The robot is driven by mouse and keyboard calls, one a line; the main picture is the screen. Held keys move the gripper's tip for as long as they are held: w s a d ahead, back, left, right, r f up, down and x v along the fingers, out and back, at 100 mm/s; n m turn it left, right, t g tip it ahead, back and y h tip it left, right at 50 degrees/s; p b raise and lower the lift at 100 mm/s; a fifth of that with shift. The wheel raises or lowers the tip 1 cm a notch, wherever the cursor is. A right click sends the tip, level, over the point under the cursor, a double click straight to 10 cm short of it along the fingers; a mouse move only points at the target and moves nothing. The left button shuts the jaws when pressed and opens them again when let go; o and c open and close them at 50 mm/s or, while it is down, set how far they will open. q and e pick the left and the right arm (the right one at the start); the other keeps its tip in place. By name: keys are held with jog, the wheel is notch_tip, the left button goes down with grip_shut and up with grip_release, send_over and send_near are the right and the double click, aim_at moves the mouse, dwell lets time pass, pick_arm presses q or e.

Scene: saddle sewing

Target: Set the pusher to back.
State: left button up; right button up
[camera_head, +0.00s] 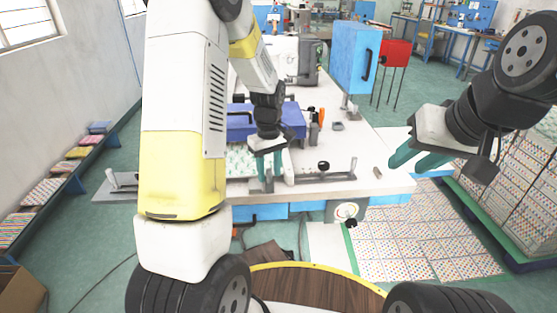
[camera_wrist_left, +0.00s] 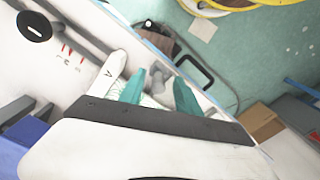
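My left gripper (camera_head: 270,165) points down at the front edge of the white table, beside a small grey upright piece (camera_head: 262,184) that may be the pusher. In the left wrist view, its two teal fingers (camera_wrist_left: 159,92) stand apart, with a grey piece (camera_wrist_left: 157,77) between or just beyond them. I cannot tell whether they touch it. A white pointed strip with a black arrow mark (camera_wrist_left: 112,74) lies left of the fingers. My right gripper (camera_head: 418,158) is open and empty in the air off the table's right side.
A grey rail with a black knob (camera_head: 323,166) lies right of the left gripper; the knob also shows in the left wrist view (camera_wrist_left: 35,27) near red marks. A blue box (camera_head: 240,121) is behind. A handwheel (camera_head: 346,211) sits on the table's front.

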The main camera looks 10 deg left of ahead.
pick_arm(q)
notch_tip(320, 180, up, 8)
jog(key=shift+f, duration=0.25)
jog(key=shift+r, duration=0.15)
jog(key=shift+s+r, duration=0.1)
jog(key=shift+r, duration=0.15)
jog(key=s+d+r+m+t+h, duration=0.1)
jog(key=s+r+m+t, duration=0.2)
jog(key=s+r, duration=0.4)
jog(key=s+d+r+m+t+h, duration=0.1)
jog(key=s+r+m+t, duration=0.2)
jog(key=s, duration=1.1)
notch_tip(320, 180, up, 4)
jog(key=m, duration=0.3)
